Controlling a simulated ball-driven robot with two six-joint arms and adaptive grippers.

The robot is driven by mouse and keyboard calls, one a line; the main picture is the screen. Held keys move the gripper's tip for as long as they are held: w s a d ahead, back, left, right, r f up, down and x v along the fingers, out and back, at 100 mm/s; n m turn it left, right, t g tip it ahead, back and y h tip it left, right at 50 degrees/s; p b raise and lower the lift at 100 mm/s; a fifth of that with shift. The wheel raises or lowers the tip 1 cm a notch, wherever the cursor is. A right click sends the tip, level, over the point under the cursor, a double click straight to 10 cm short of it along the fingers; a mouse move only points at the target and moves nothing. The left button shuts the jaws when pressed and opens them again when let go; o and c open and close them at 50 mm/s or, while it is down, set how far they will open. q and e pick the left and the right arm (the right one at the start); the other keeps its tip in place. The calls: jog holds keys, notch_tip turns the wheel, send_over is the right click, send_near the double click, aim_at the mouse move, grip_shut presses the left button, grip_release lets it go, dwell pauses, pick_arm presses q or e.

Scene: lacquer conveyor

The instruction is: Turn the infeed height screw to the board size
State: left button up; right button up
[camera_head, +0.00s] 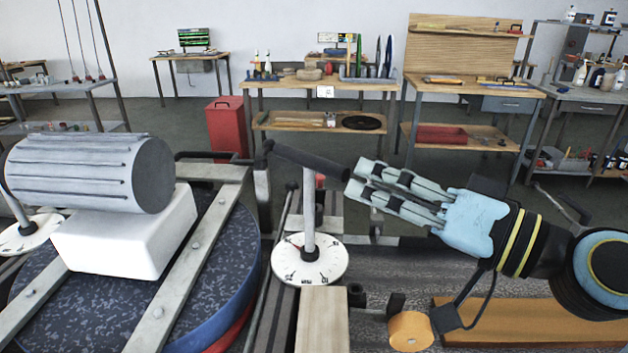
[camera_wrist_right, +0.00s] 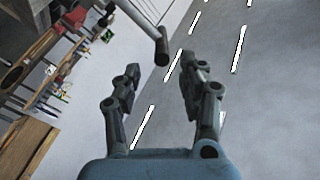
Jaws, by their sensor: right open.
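The infeed height screw (camera_head: 308,215) is a grey upright post on a round white dial (camera_head: 310,262) with dark marks too small to read. A dark bar-like crank handle (camera_head: 310,160) lies across near its top. My right gripper (camera_head: 358,178) is at the right end of this bar, its fingers apart and pointing left. In the right wrist view, a grey rod with a dark end piece (camera_wrist_right: 162,48) shows ahead of the open fingers (camera_wrist_right: 158,75), not between them. I cannot tell whether fingers and handle touch in the head view. My left gripper is not in view.
A grey slotted roller (camera_head: 90,172) sits over a white block (camera_head: 125,235) at left. A second dial (camera_head: 22,238) stands at the far left. A pale wooden board (camera_head: 323,322) and an orange roll (camera_head: 410,330) are in front. Workbenches (camera_head: 320,82) line the back wall.

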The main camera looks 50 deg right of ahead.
aim_at(313, 161)
jog(key=w, duration=0.3)
jog(key=w+p, duration=0.1)
jog(key=w, duration=0.5)
jog(key=shift+w+a+r+p, duration=0.15)
jog(key=shift+a+r+p, duration=0.1)
jog(key=shift+r+p, duration=0.05)
jog(key=shift+w+a+f, duration=0.1)
jog(key=shift+w+f, duration=0.05)
jog(key=shift+w, duration=0.35)
grip_shut()
